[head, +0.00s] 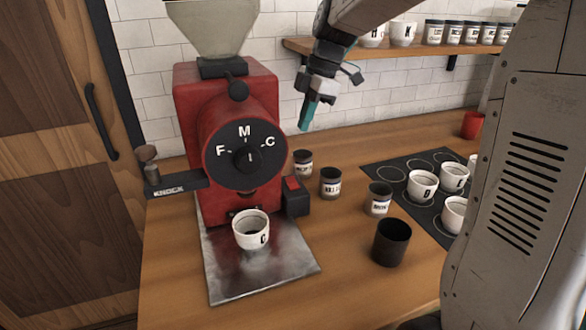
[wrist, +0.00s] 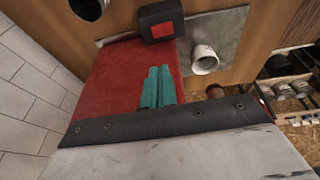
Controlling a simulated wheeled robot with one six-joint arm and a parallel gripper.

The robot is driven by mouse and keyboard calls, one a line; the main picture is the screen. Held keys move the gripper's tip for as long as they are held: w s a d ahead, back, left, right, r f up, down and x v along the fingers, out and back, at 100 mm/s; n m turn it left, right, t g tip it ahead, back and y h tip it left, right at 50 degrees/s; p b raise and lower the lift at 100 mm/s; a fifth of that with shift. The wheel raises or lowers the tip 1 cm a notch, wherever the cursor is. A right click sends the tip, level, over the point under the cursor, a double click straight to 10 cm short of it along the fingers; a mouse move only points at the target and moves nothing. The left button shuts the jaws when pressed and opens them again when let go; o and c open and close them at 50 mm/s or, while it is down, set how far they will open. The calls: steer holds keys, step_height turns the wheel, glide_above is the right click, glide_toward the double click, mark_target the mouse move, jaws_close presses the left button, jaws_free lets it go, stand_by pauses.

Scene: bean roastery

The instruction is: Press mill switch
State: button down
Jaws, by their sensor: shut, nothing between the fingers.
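The red mill (head: 215,100) stands on the wooden counter with a black dial marked F, M and C. Its switch (head: 292,184) is a red rocker on a black box at the mill's lower right side. The switch also shows at the top of the wrist view (wrist: 163,29). My gripper (head: 305,125) is shut and empty, with teal fingers pointing down, right of the mill and above the switch. In the wrist view my gripper (wrist: 157,75) shows its fingertips together, apart from the switch. A white cup (head: 251,232) marked C sits below the mill's spout on the metal tray (head: 265,280).
Several small labelled jars, including one jar (head: 330,183), stand right of the switch. A black cup (head: 391,243) is nearer the front. A dark mat (head: 400,213) holds white cups at right. A shelf (head: 340,50) is behind.

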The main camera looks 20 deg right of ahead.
steer(key=shift+f, duration=0.1)
glide_toward(289, 180)
steer(key=x, duration=0.5)
steer(key=shift+a+f, duration=0.2)
steer(key=shift+a, duration=0.05)
steer(key=shift+w+f, duration=0.15)
steer(key=shift+f, duration=0.4)
